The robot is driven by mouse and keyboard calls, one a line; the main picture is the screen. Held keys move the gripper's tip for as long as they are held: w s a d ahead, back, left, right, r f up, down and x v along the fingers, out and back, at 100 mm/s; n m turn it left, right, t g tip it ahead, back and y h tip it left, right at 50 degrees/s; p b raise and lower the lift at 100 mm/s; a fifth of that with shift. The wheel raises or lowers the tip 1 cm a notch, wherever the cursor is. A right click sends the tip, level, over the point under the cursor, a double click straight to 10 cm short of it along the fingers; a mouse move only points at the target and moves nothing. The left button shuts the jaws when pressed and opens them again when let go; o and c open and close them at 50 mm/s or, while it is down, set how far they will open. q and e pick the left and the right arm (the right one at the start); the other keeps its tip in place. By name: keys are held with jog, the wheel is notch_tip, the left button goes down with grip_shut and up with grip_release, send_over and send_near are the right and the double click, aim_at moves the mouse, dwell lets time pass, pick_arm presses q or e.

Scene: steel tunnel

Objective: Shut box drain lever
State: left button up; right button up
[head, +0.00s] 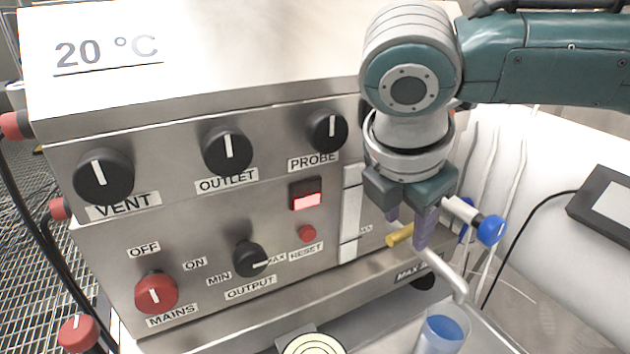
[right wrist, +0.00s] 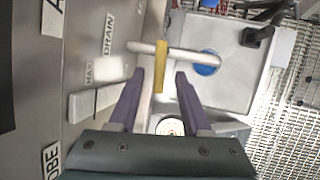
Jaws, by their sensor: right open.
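The steel box (head: 215,285) fills the left and middle of the head view. Its drain lever is a short yellow handle (head: 400,236), low at the box's right end. In the right wrist view the yellow lever (right wrist: 162,72) lies across the bent drain pipe (right wrist: 190,52), near a DRAIN label (right wrist: 109,34). My right gripper (head: 407,228) is open, its purple fingers pointing down around the lever area. In the wrist view its fingertips (right wrist: 160,80) are on either side of the lever, with gaps; contact cannot be told. My left gripper is not in view.
A cup with blue contents (head: 441,335) stands below the pipe's end (head: 458,290). A blue-capped fitting (head: 490,229) sticks out right of the gripper. Black knobs (head: 228,151) and a red MAINS knob (head: 156,292) line the box front. A dark-framed device (head: 605,205) lies at right.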

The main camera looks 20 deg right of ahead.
jog(key=shift+f, duration=0.2)
grip_shut()
dwell(0.3)
